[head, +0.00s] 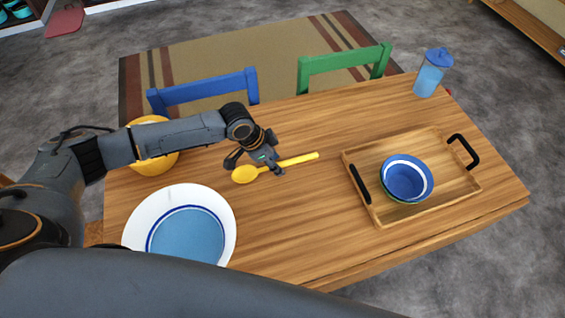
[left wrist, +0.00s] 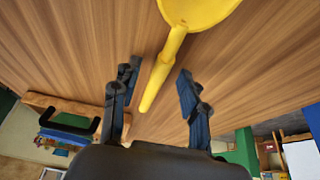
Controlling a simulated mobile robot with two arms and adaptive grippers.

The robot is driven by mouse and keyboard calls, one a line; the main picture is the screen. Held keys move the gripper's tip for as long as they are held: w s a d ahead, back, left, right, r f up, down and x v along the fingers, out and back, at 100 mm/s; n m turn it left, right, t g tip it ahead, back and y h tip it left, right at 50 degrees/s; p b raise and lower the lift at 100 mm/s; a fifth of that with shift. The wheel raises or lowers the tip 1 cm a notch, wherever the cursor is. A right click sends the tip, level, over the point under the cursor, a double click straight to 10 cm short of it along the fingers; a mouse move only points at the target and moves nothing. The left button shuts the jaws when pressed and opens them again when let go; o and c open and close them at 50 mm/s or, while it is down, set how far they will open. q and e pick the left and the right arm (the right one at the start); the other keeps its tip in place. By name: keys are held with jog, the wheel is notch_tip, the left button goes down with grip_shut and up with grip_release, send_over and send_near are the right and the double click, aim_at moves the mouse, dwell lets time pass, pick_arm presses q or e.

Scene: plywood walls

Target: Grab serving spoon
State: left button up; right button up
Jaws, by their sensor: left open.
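The yellow serving spoon (head: 300,160) lies on the wooden table, its bowl to the left and its handle pointing right. My left gripper (head: 261,168) is just above the spoon, near where the bowl meets the handle. In the left wrist view the spoon (left wrist: 165,66) has its handle running between the two open fingers of my left gripper (left wrist: 153,88). The fingers are apart from the handle on both sides. My right gripper is in neither view.
A white plate with a blue centre (head: 133,230) is at the table's near left. A yellow bowl (head: 166,163) is partly behind my left arm. A wooden tray (head: 440,150) with stacked bowls (head: 405,178) is right. A blue pitcher (head: 430,75) stands at the far corner. Blue and green chairs stand behind.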

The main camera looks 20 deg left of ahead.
pick_arm(q)
grip_shut()
jog(key=shift+r, duration=0.15)
